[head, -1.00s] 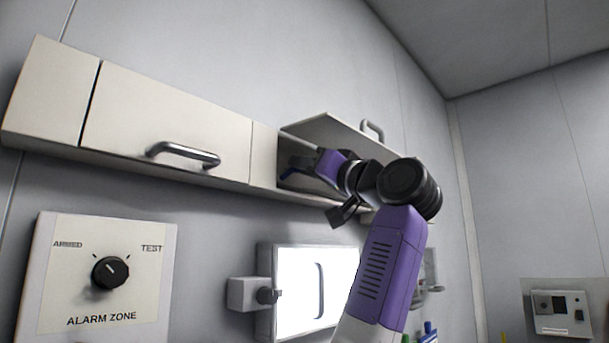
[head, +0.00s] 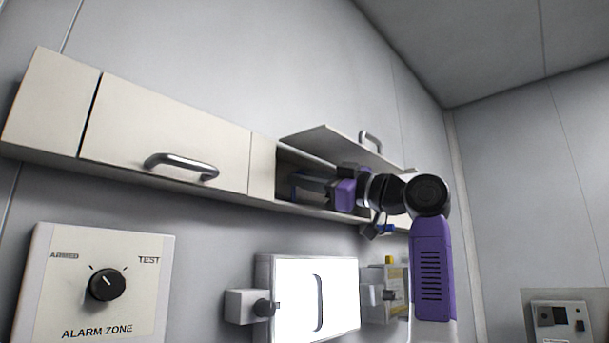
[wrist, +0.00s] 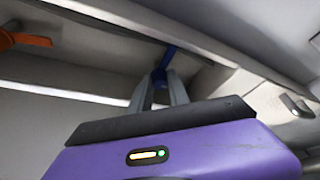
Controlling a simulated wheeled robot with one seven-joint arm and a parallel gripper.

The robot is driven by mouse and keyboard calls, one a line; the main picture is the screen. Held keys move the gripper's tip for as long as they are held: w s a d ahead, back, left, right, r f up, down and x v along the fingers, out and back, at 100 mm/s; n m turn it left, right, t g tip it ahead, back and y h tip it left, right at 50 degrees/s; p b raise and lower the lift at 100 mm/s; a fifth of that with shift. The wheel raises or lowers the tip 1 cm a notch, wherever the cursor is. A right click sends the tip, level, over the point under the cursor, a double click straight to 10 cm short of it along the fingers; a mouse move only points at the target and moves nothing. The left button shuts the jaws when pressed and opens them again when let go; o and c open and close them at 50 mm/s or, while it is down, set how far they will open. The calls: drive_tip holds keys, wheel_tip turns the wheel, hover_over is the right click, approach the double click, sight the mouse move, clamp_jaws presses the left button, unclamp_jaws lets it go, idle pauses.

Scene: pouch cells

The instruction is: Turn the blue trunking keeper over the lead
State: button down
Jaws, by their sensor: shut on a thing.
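The blue trunking keeper (wrist: 163,72) is a narrow blue piece inside the open trunking, near the middle of the wrist view. My gripper (wrist: 160,88) is shut on it, with a grey finger on each side of its near end. Its far end reaches up toward the trunking's edge. In the head view my gripper (head: 303,184) points left into the opening under the raised lid, and only a sliver of the blue keeper (head: 295,186) shows. I cannot make out the lead in either view.
An orange keeper (wrist: 22,40) is at the left in the wrist view. The raised lid (head: 335,143) is above my gripper. A closed cover with a handle (head: 182,163) is to the left. A lit panel (head: 316,295) and an alarm zone knob (head: 107,284) are below.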

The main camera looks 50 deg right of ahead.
drive_tip(key=shift+n+g+y+p, duration=0.3)
drive_tip(key=shift+n, duration=0.8)
drive_tip(key=shift+d+f, duration=0.1)
drive_tip(key=c, duration=1.3)
unclamp_jaws()
drive_tip(key=shift+w+d, duration=0.1)
drive_tip(key=shift+o, duration=0.2)
drive_tip(key=b+v, duration=0.3)
drive_tip(key=v, duration=0.4)
drive_tip(key=shift+s, duration=0.45)
